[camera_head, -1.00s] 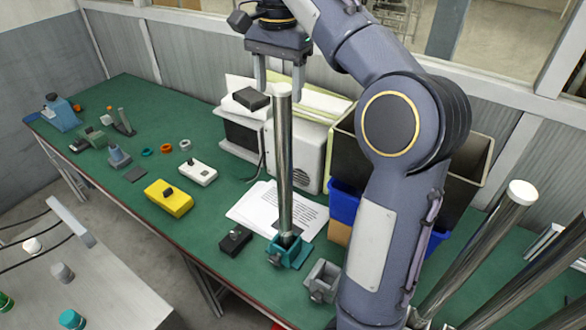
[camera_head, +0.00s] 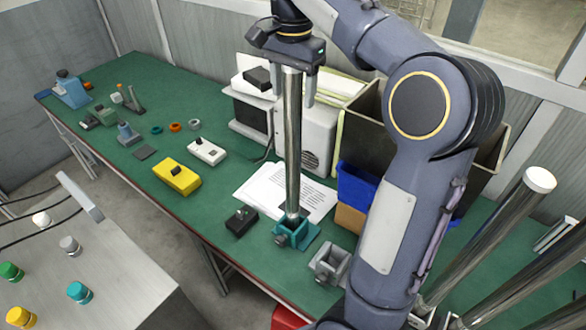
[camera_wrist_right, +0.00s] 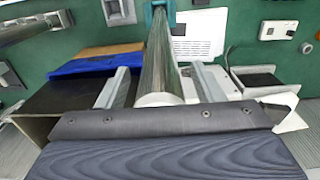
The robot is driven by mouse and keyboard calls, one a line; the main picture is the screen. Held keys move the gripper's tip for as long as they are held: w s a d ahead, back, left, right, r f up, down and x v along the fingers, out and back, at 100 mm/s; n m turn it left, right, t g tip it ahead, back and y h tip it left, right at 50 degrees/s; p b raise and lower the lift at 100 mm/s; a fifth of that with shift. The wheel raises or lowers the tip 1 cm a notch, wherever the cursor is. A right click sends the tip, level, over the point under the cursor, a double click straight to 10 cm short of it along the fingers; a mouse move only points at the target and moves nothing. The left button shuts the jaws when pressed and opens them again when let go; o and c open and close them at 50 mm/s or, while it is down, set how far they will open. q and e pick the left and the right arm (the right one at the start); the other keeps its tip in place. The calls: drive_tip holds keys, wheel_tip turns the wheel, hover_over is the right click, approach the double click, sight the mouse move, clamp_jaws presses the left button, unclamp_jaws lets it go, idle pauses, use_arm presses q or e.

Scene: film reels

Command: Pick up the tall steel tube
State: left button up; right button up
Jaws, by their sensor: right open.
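The tall steel tube (camera_head: 293,140) stands upright in a teal holder (camera_head: 297,236) on the green table. My right gripper (camera_head: 292,98) is open at the tube's top, its two fingers apart on either side of the tube. In the right wrist view the tube (camera_wrist_right: 160,62) runs between the open fingers (camera_wrist_right: 160,88), with its pale end close to the gripper body and its far end in the teal holder (camera_wrist_right: 158,10). A gap shows between each finger and the tube. My left gripper does not show.
A grey holder (camera_head: 329,262) and a black box (camera_head: 241,221) stand near the tube's foot. Papers (camera_head: 268,190), a white appliance (camera_head: 320,138) and a blue bin (camera_head: 355,184) are behind it. More steel tubes (camera_head: 500,235) lean at the right.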

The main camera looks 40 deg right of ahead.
clamp_jaws()
drive_tip(key=shift+r, duration=0.15)
idle(0.4)
